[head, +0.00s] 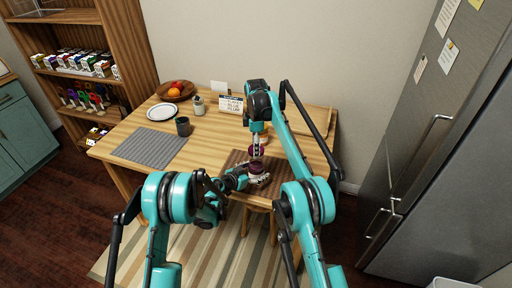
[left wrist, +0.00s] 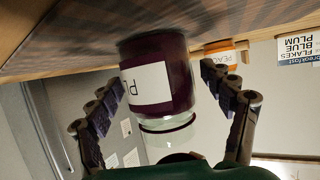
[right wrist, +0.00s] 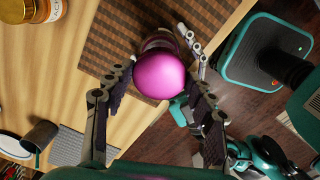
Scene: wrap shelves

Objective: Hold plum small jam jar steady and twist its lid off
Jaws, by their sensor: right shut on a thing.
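The plum small jam jar (head: 257,167) stands upright on the brown mat, with dark purple jam and a white label; it also shows in the left wrist view (left wrist: 160,75). Clear glass shows at its top. My left gripper (head: 247,178) has its fingers on both sides of the jar, with small gaps (left wrist: 160,85). My right gripper (head: 257,150) points down above the jar and is shut on the magenta lid (right wrist: 160,75). In the head view the lid appears apart from the jar, just above it. The lid hides most of the jar in the right wrist view.
An orange-labelled peach jar (right wrist: 45,12) stands behind on the wooden table. A sign (head: 230,104), fruit bowl (head: 175,97), white plate (head: 161,112), dark cup (head: 182,127) and grey mat (head: 150,146) lie farther back and left. The fridge (head: 430,130) stands at right.

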